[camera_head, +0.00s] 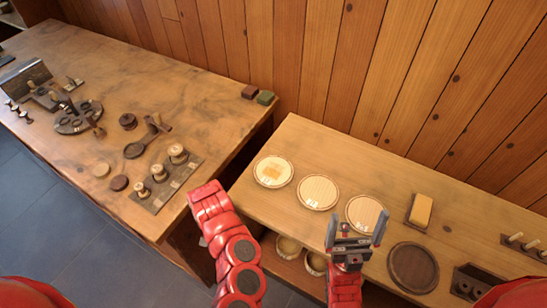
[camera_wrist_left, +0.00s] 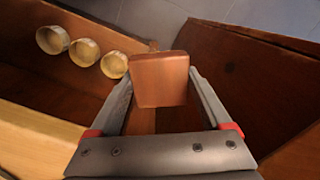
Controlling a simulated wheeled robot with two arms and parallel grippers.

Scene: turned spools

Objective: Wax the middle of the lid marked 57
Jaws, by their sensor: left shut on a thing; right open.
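Three round pale lids with brown rims lie in a row on the right-hand table. The left lid (camera_head: 273,171) has a yellow-orange patch near its middle; the middle lid (camera_head: 318,192) and right lid (camera_head: 365,213) look bare. Each has a small white label, too small to read. A yellow block (camera_head: 421,209) sits on a small dark tray. My right gripper (camera_head: 357,230) is open and empty, in front of the right lid and partly covering it. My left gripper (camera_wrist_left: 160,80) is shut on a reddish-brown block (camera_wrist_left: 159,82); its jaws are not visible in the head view.
Pale round bowls (camera_head: 288,246) sit on a shelf under the table; round containers (camera_wrist_left: 84,52) also show in the left wrist view. A dark disc (camera_head: 413,267), a holed block (camera_head: 474,282) and a peg rack (camera_head: 524,244) stand right. The left bench (camera_head: 190,80) holds tools and spools.

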